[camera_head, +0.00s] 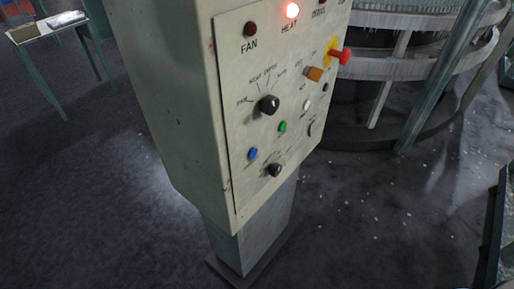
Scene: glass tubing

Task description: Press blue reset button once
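The blue button (253,154) is on the lower left of the front face of a cream control panel (235,100). It lies left of a green button (282,127) and up and left of a small black knob (274,170). Nothing covers the blue button. Neither of my grippers shows in the head view.
The panel also has a larger black knob (269,104), an orange switch (314,74) and a red knob on yellow (341,56). The HEAT lamp (292,10) glows red; the FAN lamp (250,29) is dark. Round machinery (420,60) stands behind right. A table (48,27) is far left.

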